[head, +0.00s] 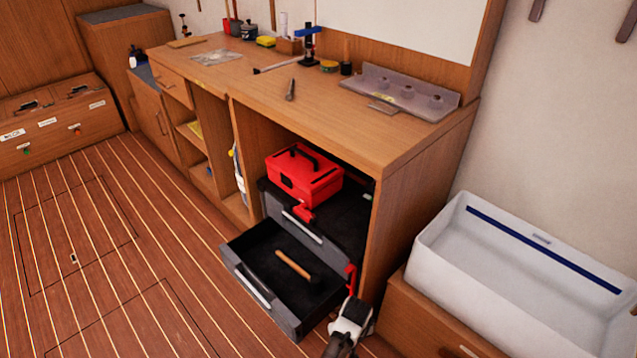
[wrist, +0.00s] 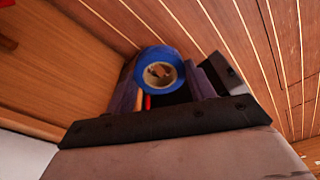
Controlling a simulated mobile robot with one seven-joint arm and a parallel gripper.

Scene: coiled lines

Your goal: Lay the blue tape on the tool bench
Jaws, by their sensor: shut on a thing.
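The roll of blue tape (wrist: 141,68) shows in the wrist view, with its pale core facing the camera. My gripper (wrist: 162,88) is shut on it, a dark finger on either side. In the head view my white and black wrist (head: 350,318) is low at the front right corner of the bench, beside the open drawer. The tape cannot be made out there. The tool bench (head: 235,88) is a long wooden worktop above and left of my wrist.
Below are a red toolbox (head: 303,175) and an open black drawer (head: 262,265) holding a hammer (head: 294,266). A white basin (head: 500,265) stands right. The bench's middle has free room.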

